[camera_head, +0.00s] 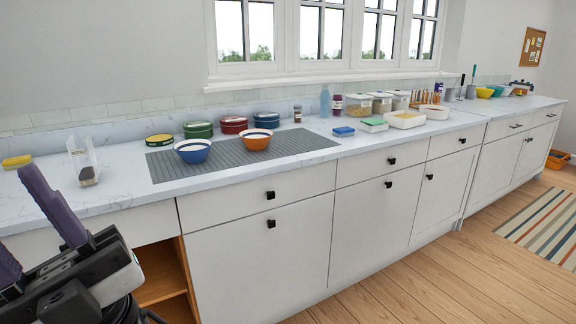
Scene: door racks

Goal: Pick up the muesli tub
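A clear, narrow tub (83,163) stands upright on the counter at the left, with a little dark content at its bottom. It has small dark lettering near its top, too small to read surely; it appears to be the muesli tub. My gripper (14,206) is at the lower left, in front of the counter and nearer the camera than the tub. Its two dark purple fingers are spread apart with nothing seen between them. One fingertip is cut off by the left edge. The gripper appears apart from the tub.
A yellow item (17,161) lies left of the tub. To the right are a grey ribbed mat (225,163), a blue bowl (193,152), an orange bowl (256,141) and several round tins. Clear lidded containers (358,106) stand farther right. An open shelf (160,275) is below the counter.

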